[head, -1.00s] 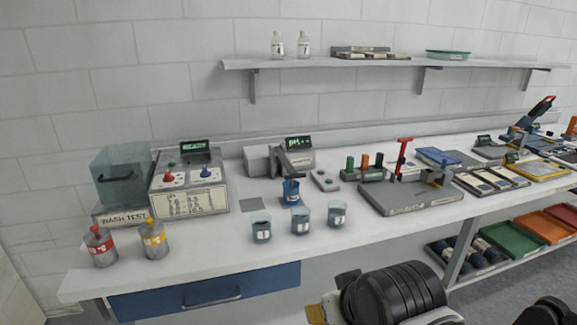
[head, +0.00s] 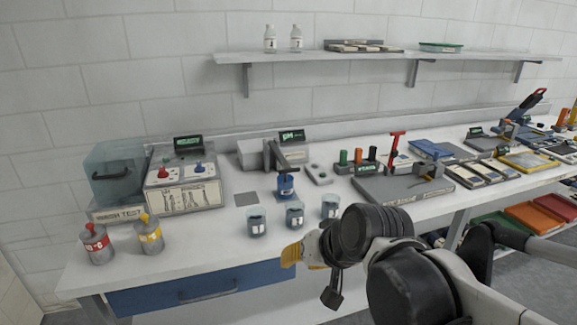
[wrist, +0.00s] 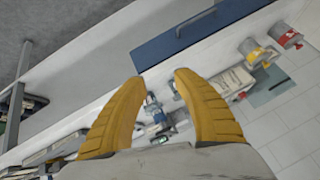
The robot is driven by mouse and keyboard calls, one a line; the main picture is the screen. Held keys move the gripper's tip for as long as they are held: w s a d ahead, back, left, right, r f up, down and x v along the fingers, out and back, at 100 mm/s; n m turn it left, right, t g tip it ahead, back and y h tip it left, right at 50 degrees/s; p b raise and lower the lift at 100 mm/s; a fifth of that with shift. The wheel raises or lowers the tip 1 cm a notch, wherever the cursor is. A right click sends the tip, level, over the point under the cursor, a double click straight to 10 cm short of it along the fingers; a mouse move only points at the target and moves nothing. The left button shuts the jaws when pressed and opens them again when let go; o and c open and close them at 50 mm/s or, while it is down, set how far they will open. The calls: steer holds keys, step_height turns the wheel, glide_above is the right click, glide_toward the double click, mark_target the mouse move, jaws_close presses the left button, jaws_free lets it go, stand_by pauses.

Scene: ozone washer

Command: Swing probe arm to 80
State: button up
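The grey meter (head: 254,155) stands at the back of the bench with a small green-lit display (head: 291,136).
Several small beakers (head: 295,215) stand between my gripper and the meter. A wash-test unit (head: 183,180) and red and yellow bottles (head: 149,235) are on the left. A blue drawer (head: 205,288) is below.

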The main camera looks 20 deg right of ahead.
steer(key=w+r+m+t+y+p, duration=0.1)
steer(key=w+r+m+y, duration=0.15)
steer(key=w, duration=0.65)
steer(key=m+t+y+p, duration=0.2)
steer(key=m+t+p, duration=0.3)
steer(key=m, duration=0.4)
glide_toward(292, 171)
steer(key=t, duration=0.1)
steer(key=b+x, duration=0.1)
steer(key=x, duration=0.2)
steer(key=b+x, duration=0.1)
steer(key=x, duration=0.3)
steer(key=b+x, duration=0.1)
steer(key=x, duration=0.3)
steer(key=shift+s+a+f, duration=0.1)
steer(key=shift+s+f, duration=0.1)
steer(key=shift+f, duration=0.15)
jaws_close()
steer(key=shift+s, duration=0.1)
